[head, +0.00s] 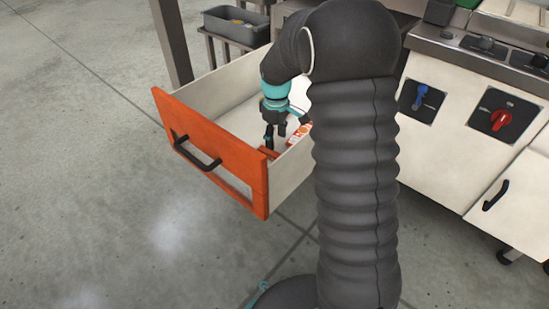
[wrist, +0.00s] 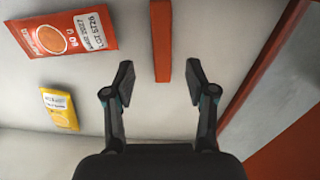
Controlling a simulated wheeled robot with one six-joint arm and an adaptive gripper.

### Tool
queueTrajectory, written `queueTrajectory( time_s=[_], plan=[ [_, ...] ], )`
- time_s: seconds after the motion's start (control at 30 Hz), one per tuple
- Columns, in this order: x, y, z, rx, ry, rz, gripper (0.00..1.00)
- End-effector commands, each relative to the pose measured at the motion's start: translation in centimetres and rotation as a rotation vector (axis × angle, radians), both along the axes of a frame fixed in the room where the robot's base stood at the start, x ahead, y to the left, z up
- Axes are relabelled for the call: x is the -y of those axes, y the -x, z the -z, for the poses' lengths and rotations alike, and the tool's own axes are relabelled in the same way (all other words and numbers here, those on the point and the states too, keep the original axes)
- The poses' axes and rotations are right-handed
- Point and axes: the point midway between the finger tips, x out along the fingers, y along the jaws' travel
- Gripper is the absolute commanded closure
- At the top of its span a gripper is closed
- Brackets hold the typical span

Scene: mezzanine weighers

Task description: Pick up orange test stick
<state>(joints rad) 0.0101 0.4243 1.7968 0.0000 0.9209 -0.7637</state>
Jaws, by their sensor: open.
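The orange test stick (wrist: 161,42) is a plain narrow bar on the pale drawer floor. In the wrist view it runs down from the top edge and ends roughly level with my fingertips, in line with the gap between them. In the head view a small part of the orange stick (head: 269,153) shows just inside the drawer's orange front. My gripper (wrist: 158,83) is open with nothing between its fingers; in the head view my gripper (head: 275,143) points down inside the drawer. The stick's far end is cut off in the wrist view.
The open drawer (head: 217,158) has an orange front with a black handle. An orange packet (wrist: 68,33) and a yellow packet (wrist: 60,109) lie left of the stick in the wrist view. A grey bin (head: 236,26) stands behind. A cabinet with knobs (head: 470,125) is at right.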

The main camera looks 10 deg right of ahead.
Motion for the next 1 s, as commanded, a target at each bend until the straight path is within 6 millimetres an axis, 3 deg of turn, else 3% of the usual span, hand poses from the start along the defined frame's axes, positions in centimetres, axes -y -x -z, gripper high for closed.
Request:
queueTrajectory(
  time_s=[0.37,0.7,0.93,1.0],
  plan=[
    [-0.1,0.0,2.6,-0.001,0.000,0.000,0.44],
    [-0.4,-0.1,6.8,0.000,0.000,0.001,0.44],
    [-0.4,-0.1,6.8,0.000,0.000,0.001,0.44],
    [-0.4,-0.1,6.8,0.000,0.000,0.001,0.61]
  ],
)
